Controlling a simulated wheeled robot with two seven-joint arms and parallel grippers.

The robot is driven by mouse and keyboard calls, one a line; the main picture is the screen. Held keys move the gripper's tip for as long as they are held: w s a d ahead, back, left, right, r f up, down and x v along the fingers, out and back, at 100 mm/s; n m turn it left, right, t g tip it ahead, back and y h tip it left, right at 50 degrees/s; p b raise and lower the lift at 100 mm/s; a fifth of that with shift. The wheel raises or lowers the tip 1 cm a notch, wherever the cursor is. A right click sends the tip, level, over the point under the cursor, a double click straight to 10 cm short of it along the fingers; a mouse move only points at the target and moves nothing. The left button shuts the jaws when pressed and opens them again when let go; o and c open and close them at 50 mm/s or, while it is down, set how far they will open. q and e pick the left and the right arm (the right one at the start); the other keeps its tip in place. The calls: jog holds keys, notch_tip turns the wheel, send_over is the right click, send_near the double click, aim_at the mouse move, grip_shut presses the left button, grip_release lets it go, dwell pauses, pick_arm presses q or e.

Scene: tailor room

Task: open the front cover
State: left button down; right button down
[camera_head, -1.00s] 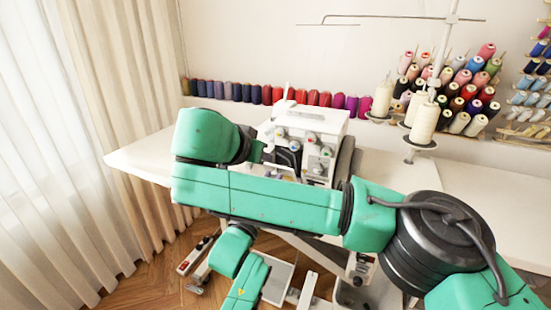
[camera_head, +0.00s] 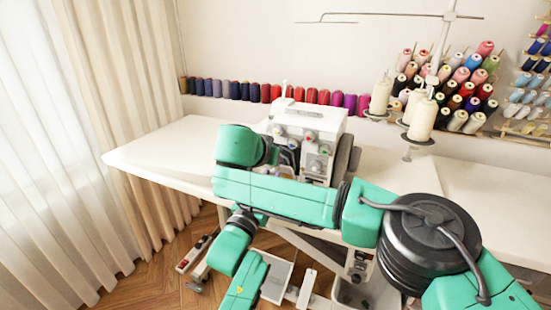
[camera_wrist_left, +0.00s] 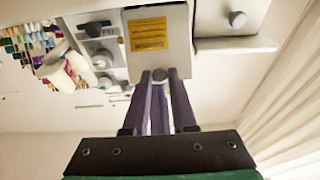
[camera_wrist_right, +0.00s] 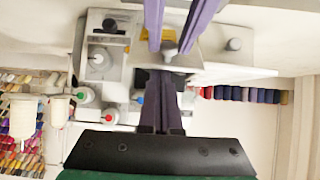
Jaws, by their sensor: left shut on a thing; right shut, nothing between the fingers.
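A white overlock sewing machine (camera_head: 308,115) stands on the table in the head view, its lower front hidden behind my right arm. In the left wrist view a white cover panel (camera_wrist_left: 178,60) with a yellow label has a small round grey knob (camera_wrist_left: 160,75) near its edge. My left gripper (camera_wrist_left: 160,82) is shut on the knob, its two purple fingers on either side. The right wrist view shows these fingers and the knob (camera_wrist_right: 170,47) too. My right gripper (camera_wrist_right: 164,76) is shut and empty, its tips just beside the knob and panel. Both grippers' tips are hidden in the head view.
The white table (camera_head: 165,155) is clear to the left of the machine. Thread cones (camera_head: 422,120) on a stand are at the right, with spool racks (camera_head: 465,90) behind. Dark and red spools (camera_head: 245,92) line the wall. A curtain (camera_head: 130,100) hangs at the left.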

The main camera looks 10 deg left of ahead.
jog(key=shift+s+a+f, duration=0.35)
jog(key=shift+a+f, duration=0.05)
jog(key=shift+a, duration=0.15)
jog(key=shift+s+f, duration=0.1)
jog(key=shift+s, duration=0.05)
pick_arm(q)
jog(key=shift+f, duration=0.15)
pick_arm(e)
jog(key=shift+s+d+f, duration=0.1)
jog(key=shift+d+f, duration=0.1)
jog(key=shift+d, duration=0.2)
pick_arm(q)
jog(key=c, duration=1)
grip_release()
jog(key=shift+o, duration=1.3)
jog(key=shift+w, duration=0.1)
pick_arm(e)
jog(key=shift+d, duration=0.1)
